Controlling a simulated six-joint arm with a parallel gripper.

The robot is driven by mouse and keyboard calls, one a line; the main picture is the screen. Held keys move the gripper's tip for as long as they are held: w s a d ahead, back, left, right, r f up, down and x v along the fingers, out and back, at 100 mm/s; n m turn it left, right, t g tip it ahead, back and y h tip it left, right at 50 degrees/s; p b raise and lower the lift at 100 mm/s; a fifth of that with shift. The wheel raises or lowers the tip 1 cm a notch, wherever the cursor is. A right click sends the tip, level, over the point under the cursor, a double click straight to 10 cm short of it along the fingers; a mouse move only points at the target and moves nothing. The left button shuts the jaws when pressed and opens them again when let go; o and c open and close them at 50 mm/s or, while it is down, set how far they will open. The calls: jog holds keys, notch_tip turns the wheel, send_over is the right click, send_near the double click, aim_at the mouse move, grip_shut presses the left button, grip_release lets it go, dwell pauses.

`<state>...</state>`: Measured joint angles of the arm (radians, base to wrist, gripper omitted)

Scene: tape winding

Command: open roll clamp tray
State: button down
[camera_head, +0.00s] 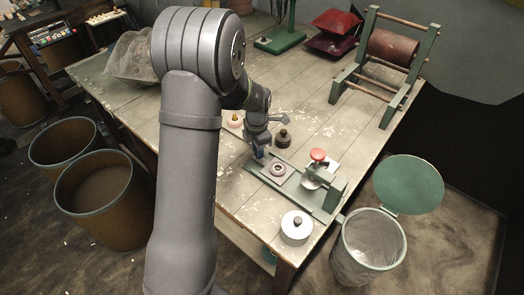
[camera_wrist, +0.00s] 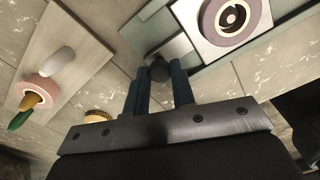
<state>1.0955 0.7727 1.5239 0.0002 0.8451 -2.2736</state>
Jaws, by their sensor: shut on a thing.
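The roll clamp tray shows as a pale square plate (camera_wrist: 198,30) in the wrist view, with a dull purple tape roll (camera_wrist: 232,16) lying flat on it. In the head view the roll (camera_head: 278,170) sits at the left part of a long green fixture (camera_head: 325,212). A dark round knob (camera_wrist: 159,70) is at the tray's near side. My gripper (camera_wrist: 160,80) has its two dark blue fingers on either side of this knob and is shut on it. In the head view my gripper (camera_head: 259,154) is at the fixture's left end. Its fingertips are small there.
A red-topped clamp handle (camera_head: 317,155) stands over the fixture's right part. A lined bin (camera_head: 368,240) is off the table.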

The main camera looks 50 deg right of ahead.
jog(key=c, duration=1.2)
grip_release()
notch_tip(320, 180, up, 18)
jog(key=shift+f, duration=0.25)
notch_tip(320, 180, down, 18)
jog(key=shift+s+r, duration=0.1)
jog(key=shift+r, duration=0.1)
jog(key=shift+s, duration=0.1)
